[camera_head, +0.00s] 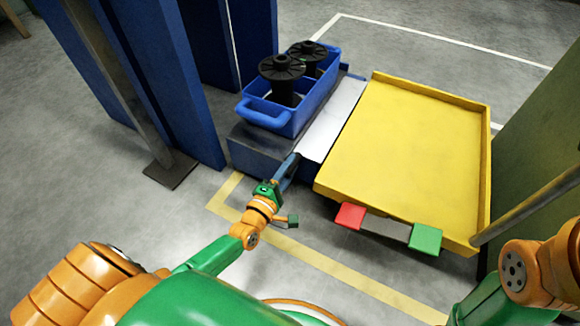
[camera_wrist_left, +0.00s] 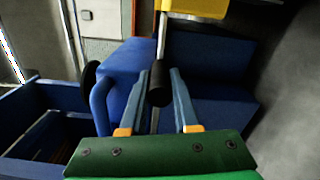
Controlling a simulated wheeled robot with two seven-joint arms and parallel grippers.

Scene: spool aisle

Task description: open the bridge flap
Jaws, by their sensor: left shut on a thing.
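The bridge flap (camera_head: 332,118) looks like a pale grey metal plate between the blue platform and the yellow tray (camera_head: 405,150). I cannot tell its exact tilt. My left gripper (camera_head: 289,168) is at the flap's near end. In the left wrist view, my left gripper (camera_wrist_left: 159,84) has its blue fingers on both sides of a black handle (camera_wrist_left: 160,88) and is shut on it. A thin pale bar (camera_wrist_left: 161,35) runs up from the handle. My right gripper is out of view; only part of that arm shows at lower right.
A blue bin (camera_head: 318,101) holding black spools (camera_head: 283,80) stands on the blue platform (camera_head: 258,150). A red block (camera_head: 350,215) and a green block (camera_head: 425,239) stick out from the yellow tray's near side. A blue upright (camera_head: 170,80) stands left; floor around is mostly clear.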

